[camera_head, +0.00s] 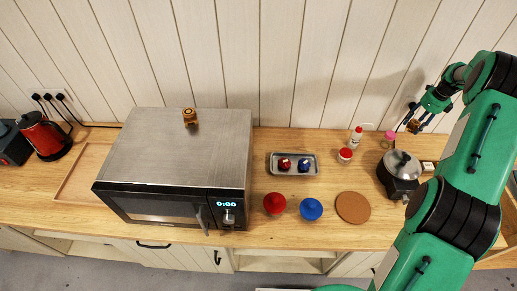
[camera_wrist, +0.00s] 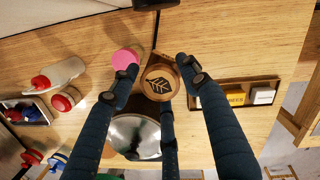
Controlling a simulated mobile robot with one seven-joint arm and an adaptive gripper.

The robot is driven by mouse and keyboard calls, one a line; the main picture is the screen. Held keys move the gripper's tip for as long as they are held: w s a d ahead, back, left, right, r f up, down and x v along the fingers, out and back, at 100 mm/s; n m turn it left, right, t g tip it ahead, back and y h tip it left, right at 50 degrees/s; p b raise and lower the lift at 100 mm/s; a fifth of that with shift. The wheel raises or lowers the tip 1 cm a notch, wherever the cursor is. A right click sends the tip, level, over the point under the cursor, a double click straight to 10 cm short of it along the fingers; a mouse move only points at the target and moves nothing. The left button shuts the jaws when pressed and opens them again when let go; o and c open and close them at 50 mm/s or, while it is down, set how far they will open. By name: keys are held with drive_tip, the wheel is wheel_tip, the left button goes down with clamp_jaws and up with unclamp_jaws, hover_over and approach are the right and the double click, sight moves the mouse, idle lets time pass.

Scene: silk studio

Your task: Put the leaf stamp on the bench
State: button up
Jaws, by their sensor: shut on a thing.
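The leaf stamp (camera_wrist: 160,82) is a round wooden stamp with a dark leaf mark on its face. In the wrist view it sits between the dark fingers of my gripper (camera_wrist: 158,70), which is shut on it. In the head view my gripper (camera_head: 415,121) is at the right, by the back wall and above the bench, with the small brown stamp (camera_head: 414,128) at its fingertips. The bench (camera_head: 330,232) is a long light-wood top. A second small wooden stamp-like block (camera_head: 189,117) stands on the microwave; its mark is too small to read.
A pot on a dark cooker (camera_head: 401,166) stands near my gripper, beside a pink item (camera_head: 388,138). The microwave (camera_head: 180,143) fills the left. Bare wood lies between them.

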drive_tip(key=s+d+f+m, duration=0.2)
drive_tip(key=d, duration=0.7)
drive_tip(key=shift+s+f+m, duration=0.15)
drive_tip(key=shift+f+m, duration=0.2)
drive_tip(key=shift+m, duration=0.05)
drive_tip(key=shift+f+p, duration=0.4)
drive_tip(key=shift+f, duration=2.7)
drive_tip(key=shift+f, duration=1.9)
drive_tip(key=shift+f, duration=0.1)
drive_tip(key=o, duration=1.1)
drive_tip(key=shift+o, duration=0.2)
